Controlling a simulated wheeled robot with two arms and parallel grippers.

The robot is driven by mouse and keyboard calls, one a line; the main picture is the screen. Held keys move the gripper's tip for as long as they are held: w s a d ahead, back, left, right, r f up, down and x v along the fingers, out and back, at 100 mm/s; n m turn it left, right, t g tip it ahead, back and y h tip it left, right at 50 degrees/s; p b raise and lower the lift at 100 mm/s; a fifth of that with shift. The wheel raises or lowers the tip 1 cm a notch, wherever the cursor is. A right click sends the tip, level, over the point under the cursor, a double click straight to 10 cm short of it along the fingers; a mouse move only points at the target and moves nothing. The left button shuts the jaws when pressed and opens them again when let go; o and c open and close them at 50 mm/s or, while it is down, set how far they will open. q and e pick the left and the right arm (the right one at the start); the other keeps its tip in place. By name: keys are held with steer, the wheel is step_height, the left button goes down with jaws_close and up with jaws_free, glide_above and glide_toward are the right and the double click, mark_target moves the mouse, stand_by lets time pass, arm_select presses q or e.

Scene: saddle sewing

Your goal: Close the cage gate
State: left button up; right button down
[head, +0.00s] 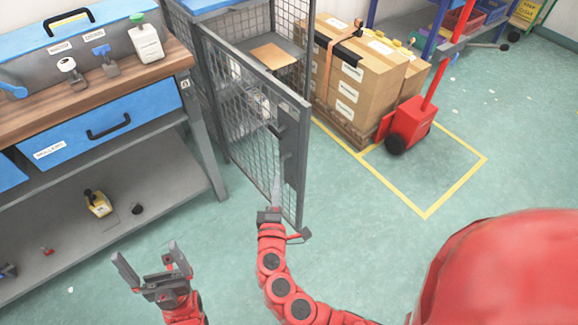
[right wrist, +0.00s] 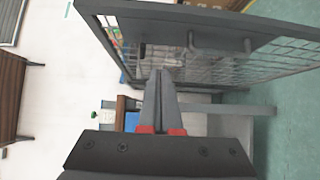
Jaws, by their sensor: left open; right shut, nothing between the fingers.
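The cage gate (head: 255,115) is a grey framed mesh door that stands swung open out of the mesh cage (head: 290,35). Its handle side, with a dark handle and lock plate (head: 290,140), is towards me. My right gripper (head: 277,185) is shut and empty, close to the lower part of the gate's free edge; I cannot tell whether it touches. In the right wrist view the gate (right wrist: 215,45) and its handle (right wrist: 218,45) lie beyond the shut fingers (right wrist: 161,75). My left gripper (head: 150,258) is open and empty, left of the gate, above the floor.
A workbench (head: 160,60) with blue drawers and a lower shelf stands at the left. Strapped boxes (head: 350,85) on a pallet and a red pallet jack (head: 408,125) are right of the cage. The green floor (head: 370,220) right of the gate is clear.

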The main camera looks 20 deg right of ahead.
steer(key=h, duration=0.1)
steer(key=p, duration=0.2)
glide_toward(297, 142)
steer(key=w, duration=0.5)
steer(key=shift+w+d+r+m, duration=0.1)
steer(key=shift+w+d+m, duration=0.05)
steer(key=shift+d, duration=0.3)
steer(key=shift+w+d+r+m, duration=0.1)
steer(key=shift+w+d+m, duration=0.05)
steer(key=shift+d, duration=0.35)
steer(key=shift+d+f, duration=0.1)
steer(key=shift+d, duration=0.1)
